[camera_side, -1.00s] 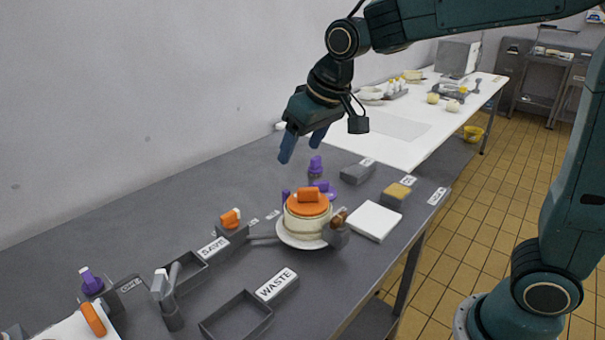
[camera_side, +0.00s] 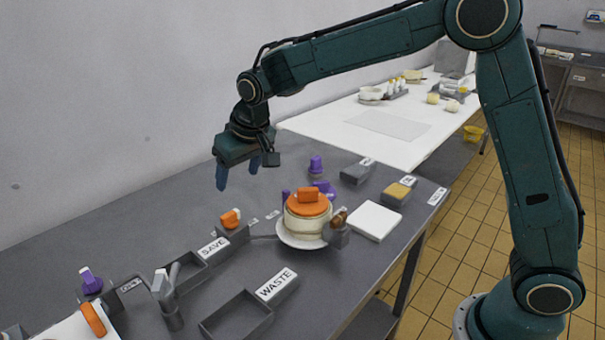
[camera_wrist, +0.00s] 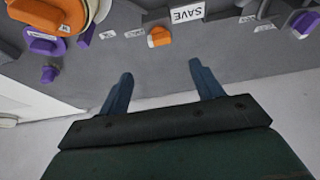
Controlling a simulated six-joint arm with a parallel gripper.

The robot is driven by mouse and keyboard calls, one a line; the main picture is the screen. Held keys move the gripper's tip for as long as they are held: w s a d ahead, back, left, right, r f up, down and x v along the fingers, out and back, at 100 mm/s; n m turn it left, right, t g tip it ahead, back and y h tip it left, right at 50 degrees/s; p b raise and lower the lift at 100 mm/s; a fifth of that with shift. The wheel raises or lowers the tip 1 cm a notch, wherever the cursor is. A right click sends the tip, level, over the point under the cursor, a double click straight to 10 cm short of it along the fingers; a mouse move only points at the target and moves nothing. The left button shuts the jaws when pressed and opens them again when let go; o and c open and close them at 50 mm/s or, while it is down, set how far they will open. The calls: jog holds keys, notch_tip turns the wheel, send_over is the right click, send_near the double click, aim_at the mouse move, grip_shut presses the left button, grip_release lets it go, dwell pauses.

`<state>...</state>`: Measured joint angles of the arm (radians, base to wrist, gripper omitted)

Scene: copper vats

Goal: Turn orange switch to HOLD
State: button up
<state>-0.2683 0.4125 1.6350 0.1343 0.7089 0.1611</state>
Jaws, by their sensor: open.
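The orange switch (camera_side: 230,218) is a small orange knob on a grey block beside the SAVE label, on the dark table. It also shows in the wrist view (camera_wrist: 159,37), beyond the fingertips. Small white labels lie around it, too small to read. My gripper (camera_side: 238,176) is open and empty, with blue fingers pointing down, above and behind the switch. Its two fingers show apart in the wrist view (camera_wrist: 161,72). Neither finger touches the switch.
A cream vat with an orange lid (camera_side: 308,205) stands right of the switch. Purple knobs (camera_side: 316,165) are behind it. The SAVE tray (camera_side: 187,272) and WASTE tray (camera_side: 236,318) are in front. Bare table lies left of the switch, along the wall.

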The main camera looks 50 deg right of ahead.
aim_at(230, 214)
jog(key=x, duration=1.3)
jog(key=shift+f, duration=0.3)
jog(key=c, duration=1)
